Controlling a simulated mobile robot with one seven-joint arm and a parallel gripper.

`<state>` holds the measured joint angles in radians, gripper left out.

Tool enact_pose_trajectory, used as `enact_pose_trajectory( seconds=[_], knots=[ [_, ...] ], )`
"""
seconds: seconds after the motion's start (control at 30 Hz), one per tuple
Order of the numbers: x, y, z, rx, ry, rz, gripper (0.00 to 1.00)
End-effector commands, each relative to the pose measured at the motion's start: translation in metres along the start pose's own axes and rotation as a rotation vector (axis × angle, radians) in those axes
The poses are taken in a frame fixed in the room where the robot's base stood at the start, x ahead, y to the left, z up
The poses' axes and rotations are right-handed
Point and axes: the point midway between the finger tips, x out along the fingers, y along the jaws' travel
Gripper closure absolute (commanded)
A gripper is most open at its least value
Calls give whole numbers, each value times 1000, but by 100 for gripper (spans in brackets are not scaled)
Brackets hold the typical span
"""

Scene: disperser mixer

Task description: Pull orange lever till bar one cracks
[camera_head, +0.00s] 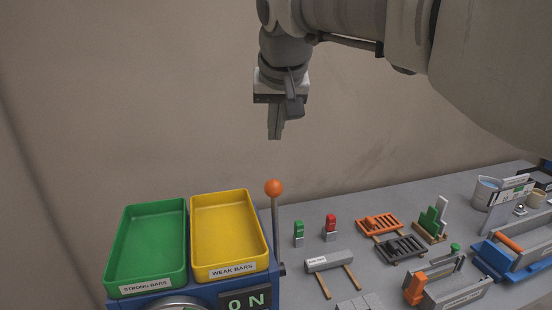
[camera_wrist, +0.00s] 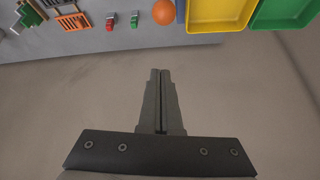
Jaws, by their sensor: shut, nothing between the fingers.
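The lever (camera_head: 275,215) is a grey rod with an orange ball (camera_head: 274,187) on top, standing upright at the right side of the blue machine (camera_head: 200,294). The ball also shows at the top of the wrist view (camera_wrist: 163,11). My gripper (camera_head: 274,136) is shut and empty, pointing down, in the air above the ball and apart from it. In the wrist view its two fingers (camera_wrist: 160,72) are together. A grey bar labelled in small print (camera_head: 329,260) rests across two wooden strips; I cannot tell which bar is bar one. No crack shows on it.
A green tray (camera_head: 181,240) marked strong bars and a yellow tray (camera_head: 262,230) marked weak bars sit on the machine, which shows "ON" (camera_head: 246,301). Racks (camera_head: 401,248), small red and green pieces, and blue equipment (camera_head: 505,262) stand to the right. A wall is behind.

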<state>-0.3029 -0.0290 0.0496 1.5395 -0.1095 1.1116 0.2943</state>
Motion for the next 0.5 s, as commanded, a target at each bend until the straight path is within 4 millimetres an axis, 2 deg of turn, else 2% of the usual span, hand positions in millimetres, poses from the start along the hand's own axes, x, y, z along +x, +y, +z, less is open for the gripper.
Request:
enact_pose_trajectory(
  seconds=[0.27, 0.37, 0.5],
  knots=[
    [9, 0, 0, 0, -1, 0, 100],
    [23, 0, 1, 0, -3, 1, 100],
    [53, 0, 1, 0, -5, 1, 100]
  ],
)
